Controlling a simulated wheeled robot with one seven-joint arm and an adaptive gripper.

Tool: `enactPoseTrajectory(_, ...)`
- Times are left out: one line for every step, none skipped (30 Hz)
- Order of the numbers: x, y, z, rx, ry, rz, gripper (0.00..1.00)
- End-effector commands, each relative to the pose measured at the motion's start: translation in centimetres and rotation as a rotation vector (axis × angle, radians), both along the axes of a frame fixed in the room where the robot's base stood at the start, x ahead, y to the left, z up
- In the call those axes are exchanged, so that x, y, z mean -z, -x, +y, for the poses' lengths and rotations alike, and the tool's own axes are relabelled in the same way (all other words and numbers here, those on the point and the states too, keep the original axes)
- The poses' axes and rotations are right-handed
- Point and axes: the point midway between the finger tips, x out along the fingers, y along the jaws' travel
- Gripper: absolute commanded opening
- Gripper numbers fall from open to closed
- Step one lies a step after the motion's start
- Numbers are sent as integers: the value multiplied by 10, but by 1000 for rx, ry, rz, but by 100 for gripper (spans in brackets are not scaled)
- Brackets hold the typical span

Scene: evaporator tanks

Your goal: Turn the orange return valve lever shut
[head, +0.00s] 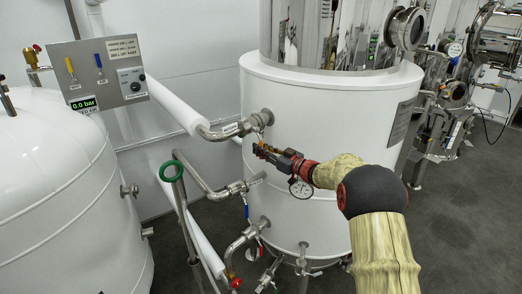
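The orange valve lever (261,144) shows only as a small orange patch at my gripper's tip, below the pipe fitting (259,119) on the white tank. Its outline and angle cannot be made out at this size. My gripper (268,153) reaches in from the right, its dark fingers pointing left and at or very near the orange patch. Orange or yellow bits show along the fingers; I cannot tell which belong to the lever. The fingers hide part of this spot, and whether they are closed on the lever is unclear.
The white tank (330,225) stands close behind my gripper. A pressure gauge (301,188) hangs just below it. A blue-handled valve (247,209), a red handwheel (236,282) and a green handwheel (171,171) sit lower left. A control panel (97,73) is at upper left. Open floor (465,215) lies right.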

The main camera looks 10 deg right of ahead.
Motion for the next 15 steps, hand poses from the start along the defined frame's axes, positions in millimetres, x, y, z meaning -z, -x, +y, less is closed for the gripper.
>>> enactPoseTrajectory(0,0,0,0,0,0,22)
enactPoseTrajectory(0,0,0,0,-1,1,24)
enactPoseTrajectory(0,0,0,-1,-1,1,26)
enactPoseTrajectory(0,0,0,-1,-1,1,28)
enactPoseTrajectory(0,0,1,-1,-1,1,29)
enactPoseTrajectory(0,0,1,-1,-1,1,29)
enactPoseTrajectory(0,0,1,-1,-1,1,29)
enactPoseTrajectory(0,0,1,-1,-1,0,29)
enactPoseTrajectory(0,0,1,-1,-1,0,29)
enactPoseTrajectory(0,0,1,-1,-2,1,29)
enactPoseTrajectory(0,0,1,-1,-2,1,29)
enactPoseTrajectory(0,0,1,-1,-2,1,29)
enactPoseTrajectory(0,0,1,-1,-2,1,29)
enactPoseTrajectory(0,1,0,-1,-2,0,29)
enactPoseTrajectory(0,3,-1,-1,-1,0,29)
